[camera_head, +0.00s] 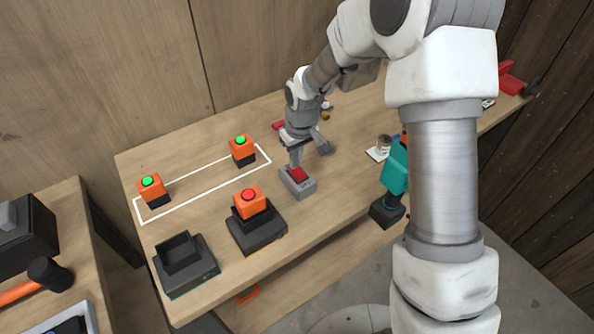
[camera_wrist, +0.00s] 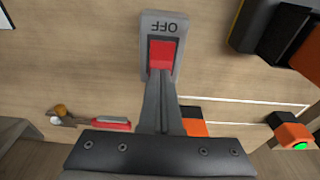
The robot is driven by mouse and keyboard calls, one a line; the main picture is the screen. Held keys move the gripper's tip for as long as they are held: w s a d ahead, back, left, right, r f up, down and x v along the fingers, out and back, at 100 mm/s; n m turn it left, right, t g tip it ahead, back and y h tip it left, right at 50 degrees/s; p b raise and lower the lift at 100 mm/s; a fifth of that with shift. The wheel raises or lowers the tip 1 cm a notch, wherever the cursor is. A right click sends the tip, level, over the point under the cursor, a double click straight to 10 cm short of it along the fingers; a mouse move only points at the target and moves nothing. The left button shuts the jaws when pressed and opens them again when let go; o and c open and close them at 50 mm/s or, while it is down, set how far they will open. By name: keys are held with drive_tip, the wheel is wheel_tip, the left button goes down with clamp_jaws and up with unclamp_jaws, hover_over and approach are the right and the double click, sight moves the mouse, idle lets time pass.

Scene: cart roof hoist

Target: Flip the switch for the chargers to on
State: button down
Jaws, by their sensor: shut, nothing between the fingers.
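The charger switch is a grey box (camera_head: 299,187) with a red rocker (camera_head: 298,174) on the workbench. In the wrist view the box (camera_wrist: 150,46) shows the word OFF at its upper end, upside down, beside the red rocker (camera_wrist: 161,55). My gripper (camera_head: 295,164) points down at the rocker, fingers shut and empty. In the wrist view the fingertips (camera_wrist: 160,74) meet the rocker's lower edge; I cannot tell whether they press it. One black charger (camera_head: 259,234) holds an orange battery (camera_head: 249,202) with a red light. The other black charger (camera_head: 200,268) is empty.
Two orange batteries with green lights (camera_head: 151,186) (camera_head: 242,148) stand in a white outline on the bench (camera_head: 215,137). A teal drill (camera_head: 396,172) stands right of the switch. A red-handled tool (camera_wrist: 108,125) lies behind. A side table (camera_head: 85,230) is at left.

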drive_tip(key=shift+f, duration=0.25)
drive_tip(key=shift+s+d+r+p, duration=0.15)
drive_tip(key=shift+r+p, duration=0.55)
drive_tip(key=shift+r, duration=0.45)
drive_tip(key=shift+s+r+p, duration=0.1)
drive_tip(key=shift+r+p, duration=0.55)
drive_tip(key=shift+r, duration=0.45)
drive_tip(key=shift+s+d+r+p, duration=0.15)
drive_tip(key=shift+r+p, duration=0.55)
drive_tip(key=shift+r, duration=0.55)
wheel_tip(320, 180, up, 16)
drive_tip(key=m+t+h, duration=0.1)
drive_tip(key=m+t, duration=0.1)
drive_tip(key=m, duration=0.1)
hover_over(299, 172)
drive_tip(key=s+d, duration=0.8)
drive_tip(key=s+d+r+m+t, duration=0.1)
drive_tip(key=s+d+r+m, duration=0.1)
drive_tip(key=s, duration=0.6)
drive_tip(key=s+d+r+m+t, duration=0.1)
drive_tip(key=s+d+r, duration=0.2)
drive_tip(key=s, duration=0.5)
drive_tip(key=shift+s+d+r+m, duration=0.3)
drive_tip(key=shift+s+r+m, duration=0.1)
drive_tip(key=shift+r, duration=0.3)
